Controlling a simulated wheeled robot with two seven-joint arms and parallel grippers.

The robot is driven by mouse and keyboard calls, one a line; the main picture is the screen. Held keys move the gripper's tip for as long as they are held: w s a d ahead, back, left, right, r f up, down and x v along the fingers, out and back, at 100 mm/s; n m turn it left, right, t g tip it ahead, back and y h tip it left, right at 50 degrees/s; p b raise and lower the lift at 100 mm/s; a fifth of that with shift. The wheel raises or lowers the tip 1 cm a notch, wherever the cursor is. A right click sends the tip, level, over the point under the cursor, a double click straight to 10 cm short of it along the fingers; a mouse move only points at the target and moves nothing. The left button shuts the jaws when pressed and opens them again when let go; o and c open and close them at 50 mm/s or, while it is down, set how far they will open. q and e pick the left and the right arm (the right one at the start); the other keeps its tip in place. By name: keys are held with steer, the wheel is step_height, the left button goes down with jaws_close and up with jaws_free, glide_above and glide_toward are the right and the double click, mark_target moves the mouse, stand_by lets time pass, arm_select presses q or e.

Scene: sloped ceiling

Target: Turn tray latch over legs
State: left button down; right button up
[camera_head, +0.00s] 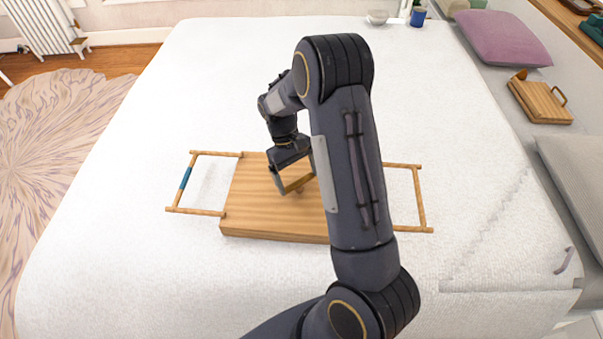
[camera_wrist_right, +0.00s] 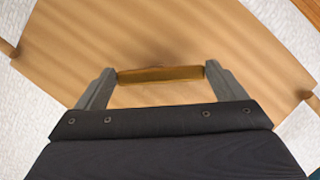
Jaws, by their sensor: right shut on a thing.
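The wooden tray (camera_head: 262,190) lies on the white bed with its broad board facing up. A leg frame (camera_head: 197,212) with a blue band sticks out flat from its left side, and another leg frame (camera_head: 424,203) from its right side. My right gripper (camera_head: 297,184) is over the middle of the board. In the right wrist view its fingers are shut on the two ends of the latch (camera_wrist_right: 160,75), a short wooden bar lying across the board. My right arm hides part of the tray's right half. My left gripper is not in view.
The white bed (camera_head: 110,230) is clear around the tray. A purple cushion (camera_head: 502,38), a small wooden board with a handle (camera_head: 540,100) and a grey cushion (camera_head: 578,165) lie at the right. A blue cup (camera_head: 418,17) and a bowl (camera_head: 377,17) stand at the far edge.

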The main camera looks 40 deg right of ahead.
steer(key=m, duration=0.1)
steer(key=m+y, duration=0.1)
steer(key=m, duration=0.2)
steer(key=shift+d+m+t+y, duration=0.3)
steer(key=shift+y, duration=0.1)
steer(key=shift+s+d+m+t+y, duration=0.1)
steer(key=shift+m+t+y, duration=0.15)
steer(key=shift+m, duration=0.7)
steer(key=shift+s+d+m+t+y, duration=0.15)
steer(key=shift+m+y, duration=0.2)
steer(key=shift+m, duration=0.6)
steer(key=shift+w+a, duration=0.1)
steer(key=o, duration=0.7)
steer(key=shift+r, duration=0.1)
steer(key=v, duration=0.7)
steer(key=shift+d+r, duration=0.2)
steer(key=shift+r, duration=0.15)
